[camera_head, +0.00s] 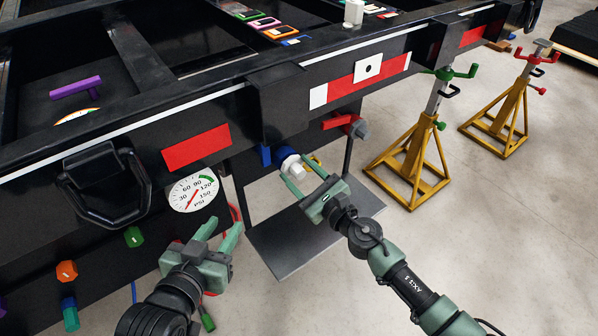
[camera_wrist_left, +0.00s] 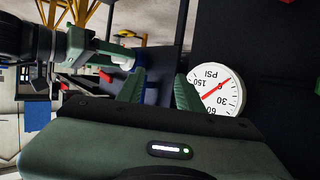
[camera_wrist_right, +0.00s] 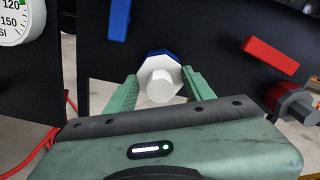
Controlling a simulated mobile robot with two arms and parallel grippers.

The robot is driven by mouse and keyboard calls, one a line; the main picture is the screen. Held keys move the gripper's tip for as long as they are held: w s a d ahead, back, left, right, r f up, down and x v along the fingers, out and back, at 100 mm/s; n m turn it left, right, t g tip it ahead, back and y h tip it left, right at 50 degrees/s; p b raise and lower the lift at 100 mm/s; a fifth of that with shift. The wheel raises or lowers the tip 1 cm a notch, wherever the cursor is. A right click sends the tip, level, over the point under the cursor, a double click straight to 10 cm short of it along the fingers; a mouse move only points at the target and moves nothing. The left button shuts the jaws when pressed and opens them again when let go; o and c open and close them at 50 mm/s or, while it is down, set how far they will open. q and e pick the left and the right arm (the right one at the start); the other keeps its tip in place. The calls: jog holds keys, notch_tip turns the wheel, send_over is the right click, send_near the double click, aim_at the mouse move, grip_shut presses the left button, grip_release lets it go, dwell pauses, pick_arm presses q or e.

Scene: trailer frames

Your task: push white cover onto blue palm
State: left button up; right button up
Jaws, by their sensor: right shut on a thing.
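The white cover (camera_head: 297,170) is a pale faceted knob in front of the blue palm (camera_head: 283,153) on the black trailer frame. In the right wrist view the white cover (camera_wrist_right: 160,82) sits between my fingers, with the rim of the blue palm (camera_wrist_right: 163,54) showing just behind it. I cannot tell how fully the cover is seated. My right gripper (camera_head: 304,188) is shut on the white cover. My left gripper (camera_head: 218,233) is open and empty, below the pressure gauge. In the left wrist view the cover (camera_wrist_left: 126,63) shows beyond the left fingers.
A white pressure gauge (camera_head: 194,192) is on the frame at left. A blue handle (camera_head: 265,155) is left of the palm, and a red handle (camera_head: 338,122) with a grey coupling is right of it. A dark plate (camera_head: 310,245) hangs below. Yellow stands (camera_head: 412,155) are at right.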

pick_arm(q)
jog(key=shift+s+f, duration=0.1)
jog(key=shift+d+r, duration=0.1)
jog(key=shift+r, duration=0.15)
pick_arm(e)
jog(key=shift+w+a, duration=0.3)
jog(key=shift+w, duration=0.1)
jog(key=o, duration=1.2)
pick_arm(q)
jog(key=shift+w+r+t, duration=0.3)
pick_arm(e)
jog(key=shift+o, duration=0.7)
jog(key=v, duration=0.7)
jog(key=shift+w, duration=0.1)
jog(key=shift+s+d, duration=0.25)
jog(key=shift+s, duration=0.2)
pick_arm(q)
jog(key=shift+s+f, duration=0.25)
jog(key=shift+f, duration=0.25)
